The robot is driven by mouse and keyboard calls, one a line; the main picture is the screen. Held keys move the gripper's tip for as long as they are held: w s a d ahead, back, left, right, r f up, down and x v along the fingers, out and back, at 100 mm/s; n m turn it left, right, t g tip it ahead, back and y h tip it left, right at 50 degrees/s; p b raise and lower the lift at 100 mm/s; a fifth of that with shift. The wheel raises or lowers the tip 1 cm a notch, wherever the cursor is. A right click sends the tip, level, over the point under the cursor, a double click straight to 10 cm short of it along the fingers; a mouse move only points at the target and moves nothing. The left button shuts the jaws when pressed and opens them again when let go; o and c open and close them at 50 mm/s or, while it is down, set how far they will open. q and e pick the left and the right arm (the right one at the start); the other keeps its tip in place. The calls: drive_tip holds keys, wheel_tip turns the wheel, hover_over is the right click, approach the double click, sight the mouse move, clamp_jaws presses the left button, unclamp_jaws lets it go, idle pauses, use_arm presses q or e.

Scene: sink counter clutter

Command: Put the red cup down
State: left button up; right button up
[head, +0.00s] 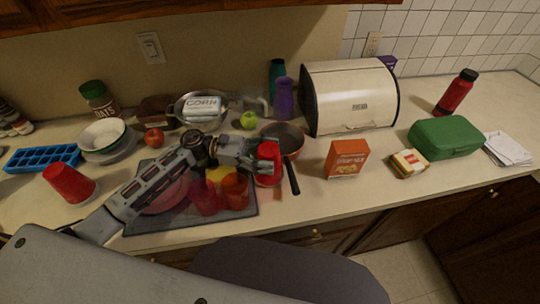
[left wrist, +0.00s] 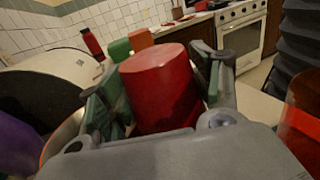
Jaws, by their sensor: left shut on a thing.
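My left gripper (head: 258,154) is shut on a red cup (head: 269,151) near the middle of the counter, beside the dark frying pan (head: 290,136). In the left wrist view the red cup (left wrist: 158,88) sits between the two fingers (left wrist: 160,95), with a flat, paler end showing at its top. Another red piece shows just below the held cup in the head view; I cannot tell whether the cup touches it. My right gripper is not in view.
Translucent red cups (head: 235,191) stand on the grey mat (head: 150,226) under my left arm. A cream bread box (head: 350,96) is behind. An orange box (head: 346,158), a small yellow box (head: 410,163) and a green case (head: 446,137) stand right. Bare counter lies before the orange box.

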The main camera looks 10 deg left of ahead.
use_arm(q)
drive_tip(key=shift+d+f, duration=0.15)
drive_tip(key=shift+d, duration=0.15)
drive_tip(key=shift+f, duration=0.25)
drive_tip(key=shift+a+f, duration=0.1)
drive_tip(key=shift+f, duration=0.2)
drive_tip(key=o, duration=0.5)
drive_tip(key=shift+o, duration=1.2)
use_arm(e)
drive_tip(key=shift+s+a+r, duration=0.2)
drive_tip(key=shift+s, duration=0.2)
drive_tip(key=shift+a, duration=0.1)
